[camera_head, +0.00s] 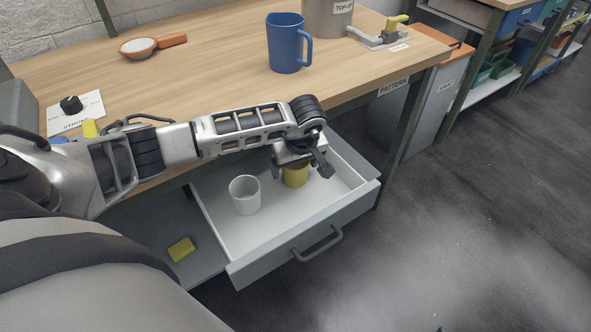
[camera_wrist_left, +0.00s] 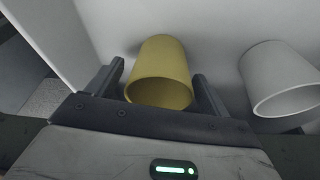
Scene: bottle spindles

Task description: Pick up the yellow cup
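The yellow cup (camera_head: 295,176) stands in the open drawer (camera_head: 315,220), partly hidden under my left gripper (camera_head: 303,163). In the left wrist view the yellow cup (camera_wrist_left: 159,75) is between the two dark fingers, its open rim facing the camera. The fingers are spread on both sides of it, with narrow gaps showing, so the gripper looks open around the cup. My right gripper is not in view.
A white cup (camera_head: 245,194) stands in the drawer just left of the yellow one. A yellow sponge (camera_head: 181,248) lies on a lower shelf. The workbench (camera_head: 210,75) above holds a blue mug (camera_head: 286,45) and a scoop (camera_head: 145,46). The drawer's right part is clear.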

